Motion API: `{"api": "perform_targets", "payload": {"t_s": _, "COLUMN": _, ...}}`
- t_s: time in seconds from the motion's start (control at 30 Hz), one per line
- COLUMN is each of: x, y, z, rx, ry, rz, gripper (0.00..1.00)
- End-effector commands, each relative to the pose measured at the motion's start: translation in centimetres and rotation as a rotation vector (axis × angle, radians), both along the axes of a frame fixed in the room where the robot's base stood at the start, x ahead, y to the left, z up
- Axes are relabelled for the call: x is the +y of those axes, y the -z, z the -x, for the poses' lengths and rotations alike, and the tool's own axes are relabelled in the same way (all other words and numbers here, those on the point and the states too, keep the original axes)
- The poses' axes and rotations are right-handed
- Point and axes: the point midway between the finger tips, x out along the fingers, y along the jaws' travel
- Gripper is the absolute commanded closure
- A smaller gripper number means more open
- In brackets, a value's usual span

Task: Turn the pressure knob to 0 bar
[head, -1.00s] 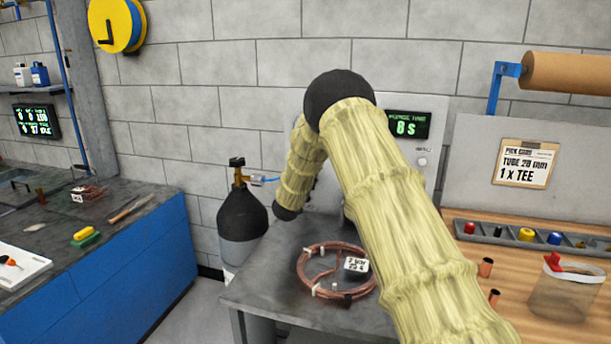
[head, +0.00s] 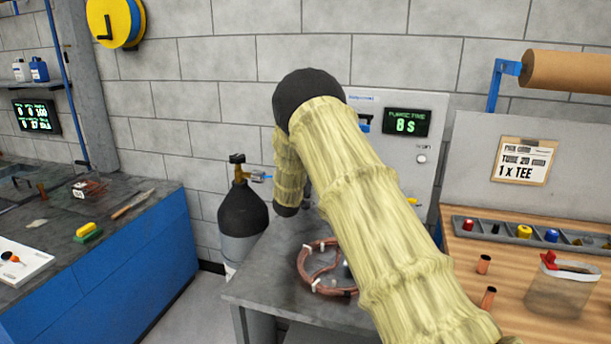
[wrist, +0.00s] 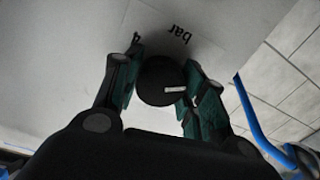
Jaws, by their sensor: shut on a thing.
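The black round pressure knob (wrist: 158,82) sits on a pale panel, with a short white mark on its face and the printed word "bar" (wrist: 180,33) beside it. In the wrist view my gripper (wrist: 160,72) has its two dark green fingers on either side of the knob and is shut on it. In the head view my gripper and the knob are hidden behind my arm. The panel (head: 440,125) shows on the wall with a green display reading "8 s" (head: 407,123).
A dark gas cylinder (head: 242,215) stands left of the grey bench. Copper pieces (head: 484,264) and a clear container (head: 562,292) stand on the wooden bench at right. A blue hose (wrist: 250,115) runs right of my gripper.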

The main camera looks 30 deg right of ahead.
Motion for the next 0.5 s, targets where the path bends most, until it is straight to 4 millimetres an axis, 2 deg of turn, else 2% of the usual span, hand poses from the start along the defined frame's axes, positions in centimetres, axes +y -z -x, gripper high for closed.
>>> {"api": "perform_targets", "payload": {"t_s": 0.03, "x": 0.09, "y": 0.91, "z": 0.26, "rx": 0.012, "ry": 0.000, "rz": -0.007, "gripper": 0.83}}
{"api": "perform_targets", "payload": {"t_s": 0.17, "x": 0.09, "y": 0.94, "z": 0.28, "rx": 0.012, "ry": 0.000, "rz": -0.007, "gripper": 0.83}}
{"api": "perform_targets", "payload": {"t_s": 0.2, "x": 0.10, "y": 0.95, "z": 0.27, "rx": 0.012, "ry": 0.000, "rz": -0.007, "gripper": 0.51}}
{"api": "perform_targets", "payload": {"t_s": 0.3, "x": 0.07, "y": 0.75, "z": 0.20, "rx": 0.009, "ry": 0.000, "rz": -0.006, "gripper": 0.36}}
{"api": "perform_targets", "payload": {"t_s": 0.5, "x": 0.04, "y": 0.42, "z": 0.12, "rx": 0.005, "ry": 0.000, "rz": -0.004, "gripper": 0.36}}
